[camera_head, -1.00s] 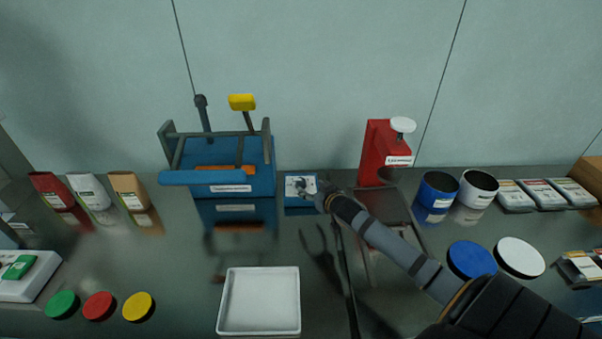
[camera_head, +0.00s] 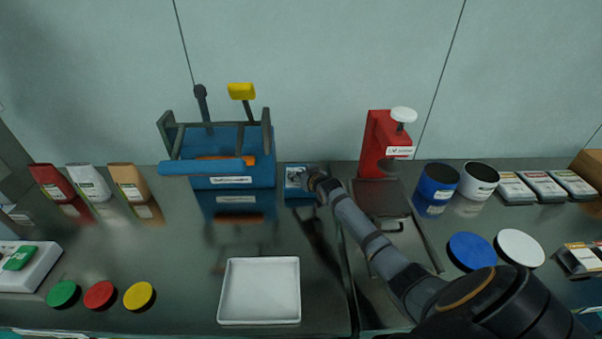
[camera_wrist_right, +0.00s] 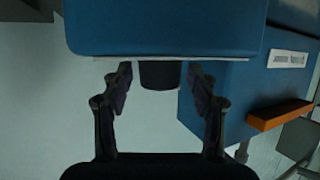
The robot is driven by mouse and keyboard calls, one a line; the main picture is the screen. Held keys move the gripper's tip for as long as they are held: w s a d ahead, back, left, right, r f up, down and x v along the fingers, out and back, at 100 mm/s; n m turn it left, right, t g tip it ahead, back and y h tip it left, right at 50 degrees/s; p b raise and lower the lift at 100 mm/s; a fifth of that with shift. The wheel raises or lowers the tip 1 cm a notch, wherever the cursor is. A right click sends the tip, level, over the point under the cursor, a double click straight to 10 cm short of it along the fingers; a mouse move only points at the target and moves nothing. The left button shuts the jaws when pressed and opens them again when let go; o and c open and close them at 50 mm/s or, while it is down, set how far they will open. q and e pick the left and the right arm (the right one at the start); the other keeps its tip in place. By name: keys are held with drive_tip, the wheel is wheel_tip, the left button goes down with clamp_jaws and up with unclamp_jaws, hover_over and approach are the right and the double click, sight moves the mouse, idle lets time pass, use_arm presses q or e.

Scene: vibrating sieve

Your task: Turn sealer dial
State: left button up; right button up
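A small blue control box (camera_head: 294,170) stands at the back of the table, just right of a larger blue machine (camera_head: 232,167) with an orange bar. My right gripper (camera_head: 308,181) is in front of the box's face and hides part of it. In the right wrist view, the blue box (camera_wrist_right: 165,28) has a black dial (camera_wrist_right: 160,75) on its pale front. The open fingers of my right gripper (camera_wrist_right: 160,88) stand on either side of the dial, with a visible gap at each side. My left gripper is not in view.
A red press (camera_head: 378,145) stands right of my right gripper. Blue (camera_head: 438,187) and white (camera_head: 479,181) cups are farther right. A white tray (camera_head: 260,318) lies at front centre. Coloured lids and three pouches are at the left. The table between machine and tray is clear.

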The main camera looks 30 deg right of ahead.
drive_tip(key=c, duration=1.1)
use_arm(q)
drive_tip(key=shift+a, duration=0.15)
use_arm(e)
drive_tip(key=shift+o, duration=0.2)
